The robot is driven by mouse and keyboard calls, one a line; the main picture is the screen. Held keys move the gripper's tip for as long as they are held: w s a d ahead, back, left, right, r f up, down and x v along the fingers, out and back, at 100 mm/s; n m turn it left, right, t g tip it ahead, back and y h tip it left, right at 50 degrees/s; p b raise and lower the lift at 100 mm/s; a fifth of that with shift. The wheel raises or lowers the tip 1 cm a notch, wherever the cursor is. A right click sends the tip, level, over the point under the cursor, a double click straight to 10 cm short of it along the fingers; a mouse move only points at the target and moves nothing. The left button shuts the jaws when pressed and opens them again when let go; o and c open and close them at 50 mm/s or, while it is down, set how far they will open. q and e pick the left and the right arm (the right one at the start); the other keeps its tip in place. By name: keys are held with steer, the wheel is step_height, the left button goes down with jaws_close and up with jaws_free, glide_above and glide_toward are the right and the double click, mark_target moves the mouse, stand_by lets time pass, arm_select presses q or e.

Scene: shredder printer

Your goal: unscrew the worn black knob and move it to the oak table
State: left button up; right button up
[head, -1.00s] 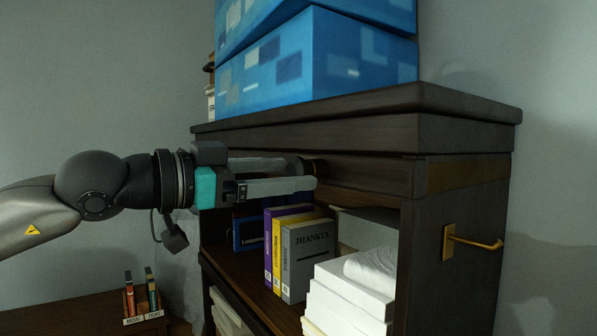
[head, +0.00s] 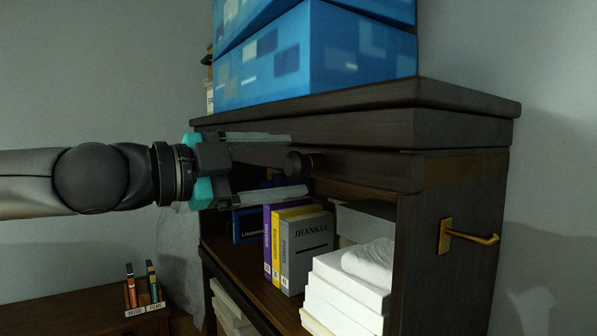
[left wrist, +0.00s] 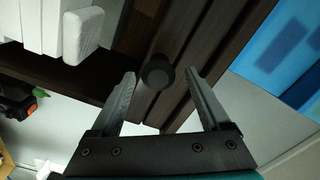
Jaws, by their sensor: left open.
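The black knob (head: 298,164) sticks out from the front rail under the top of the dark wooden shelf unit (head: 370,130). It also shows in the left wrist view (left wrist: 157,73), beyond and between my fingertips. My left gripper (head: 298,164) is open, with one finger above the knob's level and one below. In the left wrist view the fingers (left wrist: 161,76) stand apart on either side, with a gap to the knob. My right gripper is not in view. A wooden table (head: 80,318) stands low at the left; I cannot tell if it is the oak one.
Blue patterned boxes (head: 320,55) sit on top of the shelf unit. Books (head: 306,250) and white paper stacks (head: 345,290) fill the shelf below the knob. A brass handle (head: 470,238) juts from the right side. A small book holder (head: 143,295) stands on the low table.

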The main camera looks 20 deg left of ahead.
arm_select(q)
steer(key=shift+w+d, duration=0.1)
steer(key=shift+w+d+p, duration=0.3)
steer(key=shift+w+d, duration=0.15)
steer(key=shift+w, duration=0.05)
steer(key=shift+w+d, duration=0.15)
steer(key=shift+w, duration=0.35)
steer(key=c, duration=0.6)
steer(key=shift+r, duration=0.1)
jaws_close()
stand_by(0.5)
